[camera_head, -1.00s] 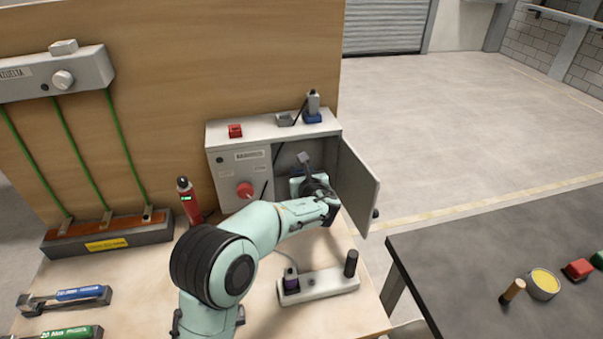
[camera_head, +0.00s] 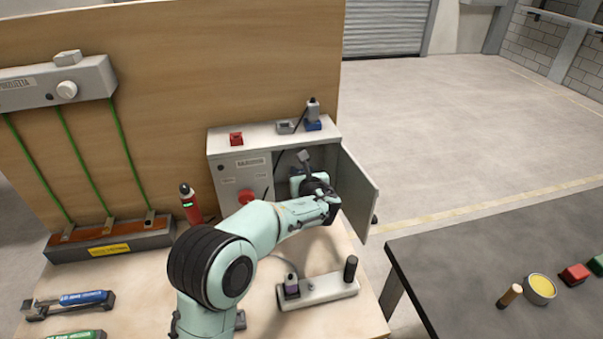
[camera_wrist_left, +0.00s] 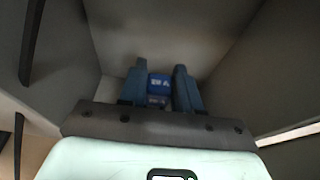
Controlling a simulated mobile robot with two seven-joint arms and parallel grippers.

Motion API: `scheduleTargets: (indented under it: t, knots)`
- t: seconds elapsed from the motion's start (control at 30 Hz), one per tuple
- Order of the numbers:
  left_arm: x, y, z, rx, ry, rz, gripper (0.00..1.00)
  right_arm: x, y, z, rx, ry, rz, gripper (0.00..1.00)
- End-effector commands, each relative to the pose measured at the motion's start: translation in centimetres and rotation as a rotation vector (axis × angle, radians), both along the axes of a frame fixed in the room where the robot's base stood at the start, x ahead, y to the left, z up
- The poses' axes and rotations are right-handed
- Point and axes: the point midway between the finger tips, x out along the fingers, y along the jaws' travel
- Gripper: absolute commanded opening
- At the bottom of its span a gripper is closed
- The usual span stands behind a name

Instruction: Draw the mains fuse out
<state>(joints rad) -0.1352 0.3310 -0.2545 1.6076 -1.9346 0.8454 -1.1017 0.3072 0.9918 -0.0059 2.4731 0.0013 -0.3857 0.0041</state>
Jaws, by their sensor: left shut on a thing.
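The mains fuse (camera_wrist_left: 159,84) shows in the left wrist view as a small blue block with pale lettering. It sits between the two dark fingers of my left gripper (camera_wrist_left: 160,76), which is shut on it. In the head view, my left arm reaches into the open right compartment of the grey cabinet (camera_head: 227,172). There the fingertips and the fuse are hidden behind the wrist. I cannot tell whether the fuse is still in its seat. My right gripper is not in view.
The cabinet door (camera_head: 358,193) stands open to the right, close to my wrist. A red knob (camera_head: 246,196) is on the cabinet front. A red-and-black tester (camera_head: 191,204) stands to its left. A pale holder (camera_head: 318,290) lies on the bench in front.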

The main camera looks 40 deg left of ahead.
Motion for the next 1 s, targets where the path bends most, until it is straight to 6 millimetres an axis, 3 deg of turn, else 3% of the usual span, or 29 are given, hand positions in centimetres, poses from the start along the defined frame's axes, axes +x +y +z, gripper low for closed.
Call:
scheduleTargets:
  t: [1.0]
  knots:
    - [0.0, 0.0, 2.4, 0.0, 0.0, 0.0, 0.02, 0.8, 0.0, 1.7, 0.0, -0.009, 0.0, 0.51]
